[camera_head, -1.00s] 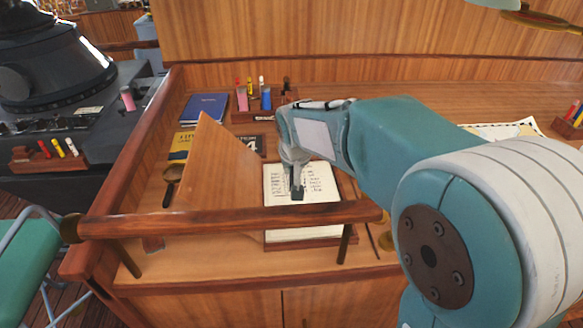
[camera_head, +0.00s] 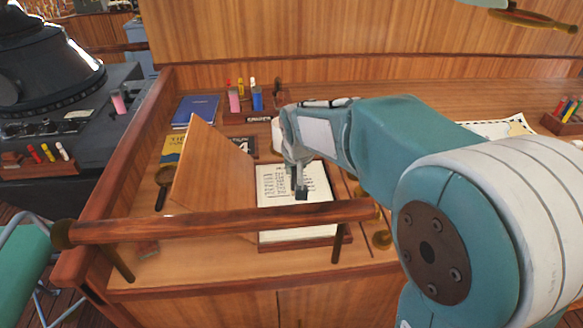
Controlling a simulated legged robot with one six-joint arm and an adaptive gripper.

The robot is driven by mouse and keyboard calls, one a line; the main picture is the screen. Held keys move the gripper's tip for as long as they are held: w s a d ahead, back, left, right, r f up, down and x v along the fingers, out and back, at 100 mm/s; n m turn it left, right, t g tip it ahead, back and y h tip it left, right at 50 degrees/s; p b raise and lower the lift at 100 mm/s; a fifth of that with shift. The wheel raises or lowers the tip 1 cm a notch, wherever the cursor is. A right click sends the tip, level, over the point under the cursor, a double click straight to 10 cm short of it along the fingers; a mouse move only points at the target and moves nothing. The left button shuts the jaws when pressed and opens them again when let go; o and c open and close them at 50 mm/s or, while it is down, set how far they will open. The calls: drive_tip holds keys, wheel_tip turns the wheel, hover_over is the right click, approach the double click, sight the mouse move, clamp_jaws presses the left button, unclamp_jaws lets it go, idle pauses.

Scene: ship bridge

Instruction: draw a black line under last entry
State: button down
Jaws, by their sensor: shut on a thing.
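The open logbook (camera_head: 278,214) lies on the desk behind the wooden rail, with rows of dark handwriting on its pale page. My gripper (camera_head: 300,191) points down over the right part of the page. It is shut on a small dark thing, too small to identify as a pen. I cannot tell whether its tip touches the paper. My gripper hides part of the page and its writing. I cannot make out a drawn line under the entries.
A wooden rail (camera_head: 215,222) crosses in front of the logbook. A slanted wooden panel (camera_head: 205,175) stands left of it. A magnifying glass (camera_head: 163,180), a blue book (camera_head: 195,110) and a marker holder (camera_head: 246,117) lie around. A chart (camera_head: 500,129) lies at right.

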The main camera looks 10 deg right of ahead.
drive_tip(key=shift+d, duration=0.2)
drive_tip(key=shift+d, duration=0.35)
drive_tip(key=shift+d, duration=0.1)
drive_tip(key=shift+d, duration=0.45)
drive_tip(key=shift+d, duration=0.1)
idle(0.4)
drive_tip(key=shift+d, duration=0.45)
drive_tip(key=shift+d, duration=0.15)
drive_tip(key=shift+d, duration=0.4)
drive_tip(key=shift+d, duration=0.15)
